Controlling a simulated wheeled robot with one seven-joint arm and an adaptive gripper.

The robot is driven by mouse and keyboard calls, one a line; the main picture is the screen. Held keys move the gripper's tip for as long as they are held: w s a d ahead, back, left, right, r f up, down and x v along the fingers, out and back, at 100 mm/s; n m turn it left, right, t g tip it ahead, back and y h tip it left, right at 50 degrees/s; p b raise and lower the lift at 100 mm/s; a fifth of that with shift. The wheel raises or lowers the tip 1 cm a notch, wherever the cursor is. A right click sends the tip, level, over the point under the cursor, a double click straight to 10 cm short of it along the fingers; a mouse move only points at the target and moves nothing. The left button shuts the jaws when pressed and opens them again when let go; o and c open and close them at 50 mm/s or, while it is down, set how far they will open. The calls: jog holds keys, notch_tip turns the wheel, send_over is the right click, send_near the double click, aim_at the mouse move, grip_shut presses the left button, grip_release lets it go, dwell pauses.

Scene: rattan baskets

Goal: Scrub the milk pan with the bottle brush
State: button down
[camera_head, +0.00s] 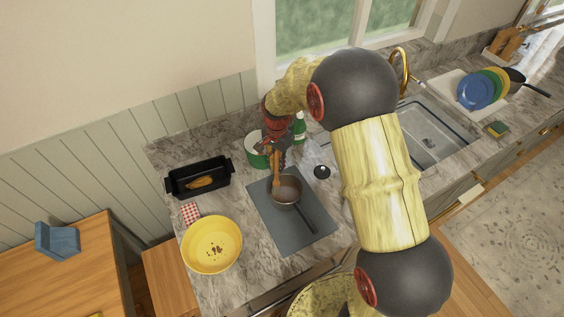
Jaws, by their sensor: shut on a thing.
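The milk pan (286,196) is a small dark pan with a grey-brown inside. It stands on a dark grey mat (308,234) on the marble counter, with its handle pointing to the lower right. My gripper (276,158) is above the pan's back left side, pointing down. It is shut on the bottle brush (277,178), a brown, wood-coloured tool whose lower end reaches the left part of the pan's opening. I cannot tell whether it touches the pan's inside. The fingertips are small and partly blurred with the brush.
A green-and-white pot (254,152) and a green bottle (299,128) stand close behind my gripper. A black lid (322,171) lies right of the pan. A black baking dish (186,183) and a yellow bowl (207,262) are left. The sink (432,130) is right.

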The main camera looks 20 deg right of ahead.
jog(key=shift+s+d, duration=1.4)
jog(key=shift+d, duration=2.45)
jog(key=a, duration=0.5)
jog(key=shift+s+f, duration=0.1)
